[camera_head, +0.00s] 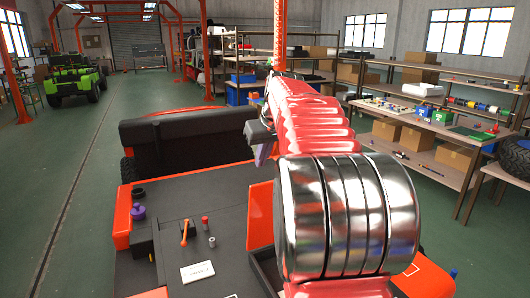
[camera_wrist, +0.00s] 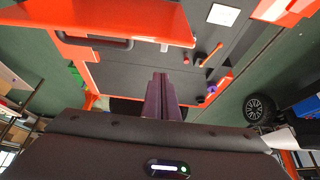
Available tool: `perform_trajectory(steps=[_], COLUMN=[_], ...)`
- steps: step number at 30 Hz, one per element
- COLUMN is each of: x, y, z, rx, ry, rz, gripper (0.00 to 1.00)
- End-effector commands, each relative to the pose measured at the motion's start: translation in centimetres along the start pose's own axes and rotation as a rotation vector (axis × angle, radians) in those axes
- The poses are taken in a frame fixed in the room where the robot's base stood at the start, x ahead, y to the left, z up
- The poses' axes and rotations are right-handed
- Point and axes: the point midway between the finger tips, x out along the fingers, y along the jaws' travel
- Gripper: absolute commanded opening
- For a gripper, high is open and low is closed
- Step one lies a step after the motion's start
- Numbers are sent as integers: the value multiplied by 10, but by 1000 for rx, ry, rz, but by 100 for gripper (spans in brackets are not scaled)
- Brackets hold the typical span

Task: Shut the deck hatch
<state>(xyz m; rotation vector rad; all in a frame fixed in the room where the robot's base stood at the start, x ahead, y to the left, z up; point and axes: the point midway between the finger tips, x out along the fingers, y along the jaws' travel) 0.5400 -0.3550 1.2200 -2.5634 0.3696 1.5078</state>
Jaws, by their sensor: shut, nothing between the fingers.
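An orange panel, which looks like the deck hatch (camera_head: 260,215), stands raised from the dark cart deck, partly hidden by my arm. In the wrist view the orange hatch (camera_wrist: 110,18) spans the upper left, with a black bar handle close to its edge. How far it is open is hard to tell. My gripper (camera_wrist: 161,78) is shut and empty, pointing over the deck, apart from the hatch. In the head view only a bit of my gripper (camera_head: 263,152) shows beside the arm, above the cart.
On the deck (camera_head: 165,215) are a purple knob (camera_head: 138,212), an orange lever (camera_head: 184,233), small red and grey pegs and a white label plate (camera_head: 197,272). A black padded backrest (camera_head: 190,140) rises behind. Shelves and a workbench stand right; open floor lies left.

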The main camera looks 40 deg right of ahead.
Motion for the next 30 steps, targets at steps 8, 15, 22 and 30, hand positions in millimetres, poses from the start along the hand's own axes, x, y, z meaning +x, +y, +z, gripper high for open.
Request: perform_trajectory(steps=[8,15,22,30], x=[37,37,31,29], y=[0,0,-1,-1], z=[0,15,33,38], rx=[0,0,-1,-1], ry=[-2,1,0,0], rz=[-1,1,0,-1], gripper=[0,0,0,0])
